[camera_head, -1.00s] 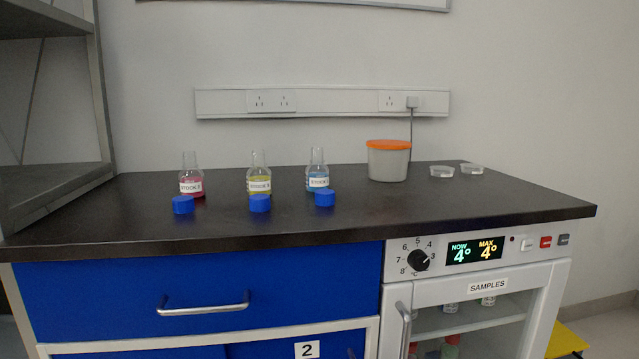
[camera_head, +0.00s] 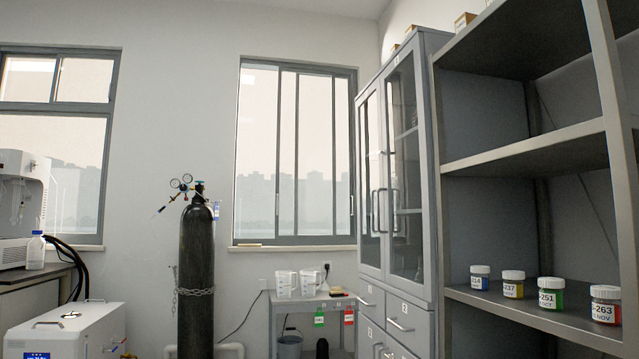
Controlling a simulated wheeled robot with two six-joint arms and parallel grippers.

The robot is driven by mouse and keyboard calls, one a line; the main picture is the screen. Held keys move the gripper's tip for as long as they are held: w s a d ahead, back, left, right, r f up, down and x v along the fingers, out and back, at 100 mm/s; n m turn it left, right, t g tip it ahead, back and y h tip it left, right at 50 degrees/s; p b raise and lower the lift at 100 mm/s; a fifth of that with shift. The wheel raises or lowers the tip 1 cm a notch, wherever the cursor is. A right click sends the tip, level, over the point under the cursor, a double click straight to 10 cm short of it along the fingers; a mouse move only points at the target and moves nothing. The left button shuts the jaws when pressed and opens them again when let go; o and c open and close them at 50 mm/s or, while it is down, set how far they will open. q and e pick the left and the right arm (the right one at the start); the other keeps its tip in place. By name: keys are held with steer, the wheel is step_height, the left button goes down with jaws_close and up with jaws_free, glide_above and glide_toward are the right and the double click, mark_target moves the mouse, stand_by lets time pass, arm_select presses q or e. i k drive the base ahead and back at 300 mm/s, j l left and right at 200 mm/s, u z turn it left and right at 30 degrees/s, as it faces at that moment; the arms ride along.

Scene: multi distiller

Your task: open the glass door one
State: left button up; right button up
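A tall grey cabinet with two narrow glass doors stands right of centre. Its nearer glass door (camera_head: 403,165) and farther glass door (camera_head: 371,180) both look shut, each with an upright metal handle. Small labels sit on the doors, with their numbers too small to read surely. Neither of my grippers is in view.
An open grey shelf unit (camera_head: 525,158) stands close on the right, with several small labelled jars. A dark gas cylinder (camera_head: 196,275) with gauges stands by the back wall. A small grey table (camera_head: 310,298) bears two clear jugs. A white machine (camera_head: 68,330) is at lower left.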

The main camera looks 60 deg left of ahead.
mark_target(370, 244)
steer(key=u, duration=1.8)
